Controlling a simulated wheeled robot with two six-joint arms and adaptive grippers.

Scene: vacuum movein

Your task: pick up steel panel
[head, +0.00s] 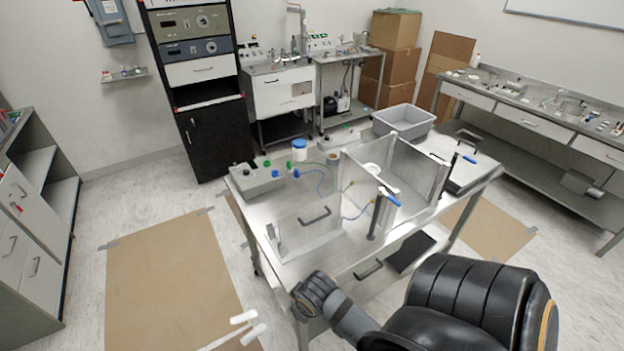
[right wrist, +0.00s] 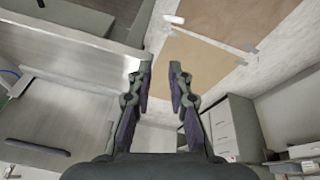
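My left gripper is not in view.
The steel table (head: 340,257) also bears a grey control box (head: 257,181), a grey bin (head: 404,122), blue cables and blue-handled posts. The table's front left corner is near my right arm.

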